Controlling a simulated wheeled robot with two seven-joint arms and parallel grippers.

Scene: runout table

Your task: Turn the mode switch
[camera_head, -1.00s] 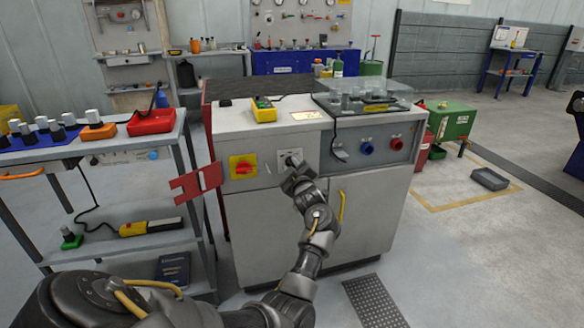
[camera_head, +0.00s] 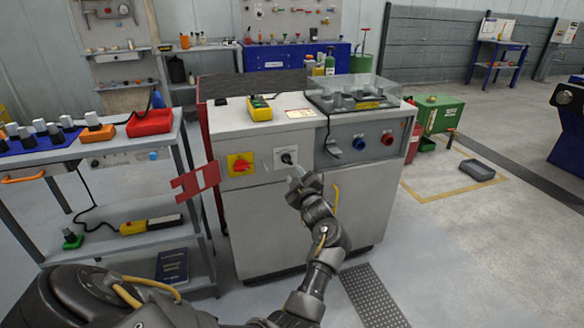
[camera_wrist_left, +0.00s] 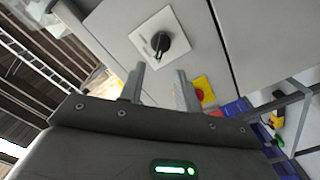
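The mode switch (camera_head: 287,158) is a black knob on a white square plate on the cabinet front, right of a red knob on a yellow plate. In the left wrist view the mode switch (camera_wrist_left: 160,42) is fully visible just beyond my fingertips, its bar set at a slant to the plate. My left gripper (camera_head: 296,174) is just in front of and slightly below the knob. In the left wrist view the left gripper (camera_wrist_left: 160,78) has its two fingers apart, with nothing between them and a gap to the knob. My right gripper is not in view.
The red rotary knob (camera_head: 241,165) on yellow is close by on the left. A red hanging plate (camera_head: 195,182) juts out at the cabinet's left edge. A yellow door handle (camera_head: 335,197) is below right. A shelf cart (camera_head: 100,165) stands at left.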

